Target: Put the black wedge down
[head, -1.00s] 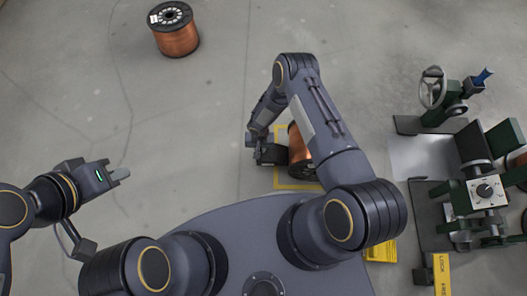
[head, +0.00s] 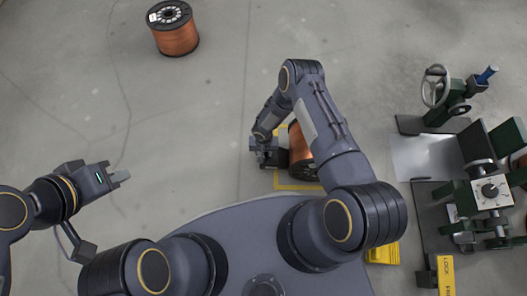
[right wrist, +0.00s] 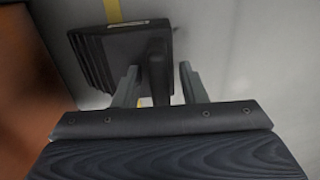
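The black wedge (right wrist: 115,52) is a dark ribbed block on the floor in the right wrist view, with an upright grip piece on its near side. My right gripper (right wrist: 160,85) is open, one finger on each side of that piece, with gaps showing. In the head view the right gripper (head: 265,147) is low, left of a copper spool (head: 301,150); the wedge there is a dark shape, hard to separate from the gripper. My left gripper (head: 121,177) is over bare floor at the left, holding nothing visible; its finger gap cannot be made out.
The near spool stands in a yellow floor square (head: 297,187). Another copper spool (head: 178,36) stands at the far left. A green machine with a handwheel (head: 435,86) is at the right. A yellow block (head: 384,252) lies near my base. The left floor is clear.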

